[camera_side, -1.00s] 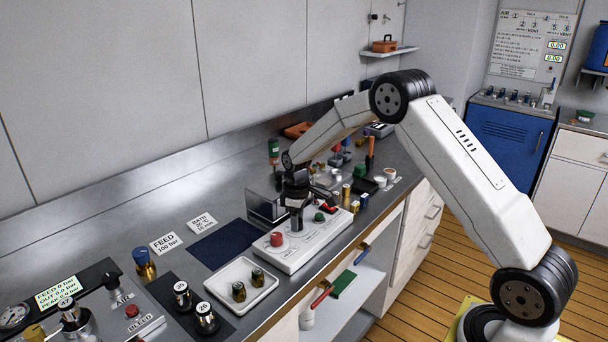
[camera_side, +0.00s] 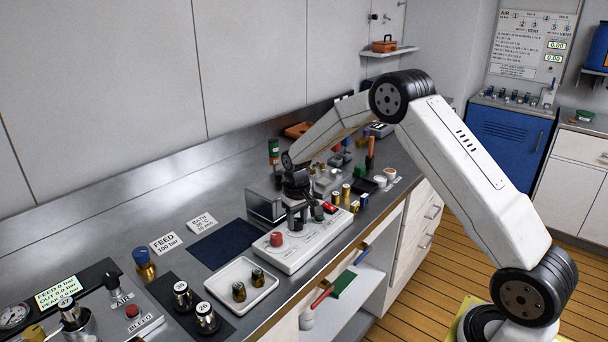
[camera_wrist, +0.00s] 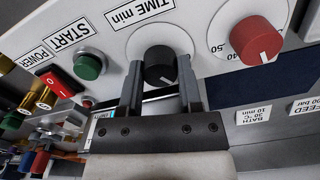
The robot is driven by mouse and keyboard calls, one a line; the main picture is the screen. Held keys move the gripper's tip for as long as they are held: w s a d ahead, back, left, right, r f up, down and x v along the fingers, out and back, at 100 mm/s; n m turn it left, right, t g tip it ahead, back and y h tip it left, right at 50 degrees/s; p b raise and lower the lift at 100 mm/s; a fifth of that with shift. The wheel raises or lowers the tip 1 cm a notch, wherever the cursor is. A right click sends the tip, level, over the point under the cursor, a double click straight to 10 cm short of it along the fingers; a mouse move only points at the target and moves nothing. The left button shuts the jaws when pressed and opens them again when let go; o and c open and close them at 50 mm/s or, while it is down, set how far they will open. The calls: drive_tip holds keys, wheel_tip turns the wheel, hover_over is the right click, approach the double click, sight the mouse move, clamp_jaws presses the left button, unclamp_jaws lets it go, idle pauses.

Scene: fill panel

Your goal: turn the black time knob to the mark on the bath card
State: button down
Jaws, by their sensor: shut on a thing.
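The black time knob (camera_wrist: 160,66) sits on the white control panel under the label "TIME min" in the wrist view. My gripper (camera_wrist: 160,76) has one finger on each side of it and is shut on it. A white pointer line shows on the knob's near edge; the scale marks around it are mostly hidden by the fingers. In the side view my gripper (camera_side: 299,213) stands over the panel (camera_side: 290,257) and hides most of the knob. The bath card (camera_side: 202,222) lies on the counter; in the wrist view it reads 30 °C and 10 min (camera_wrist: 255,115).
On the panel are a red knob (camera_wrist: 257,40), a green start button (camera_wrist: 89,66) and a red power switch (camera_wrist: 57,80). A white tray (camera_side: 233,299) with two small brass-and-black parts and a dark blue mat (camera_side: 222,243) lie nearby. A clear-sided box (camera_side: 264,206) stands behind the panel.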

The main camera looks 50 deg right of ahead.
sight(297, 221)
drive_tip(key=m, duration=0.5)
drive_tip(key=shift+m, duration=0.3)
drive_tip(key=m, duration=0.5)
idle(0.4)
drive_tip(key=shift+c, duration=1.4)
unclamp_jaws()
drive_tip(key=shift+r, duration=0.1)
drive_tip(key=shift+r, duration=3.8)
drive_tip(key=shift+s+a, duration=0.1)
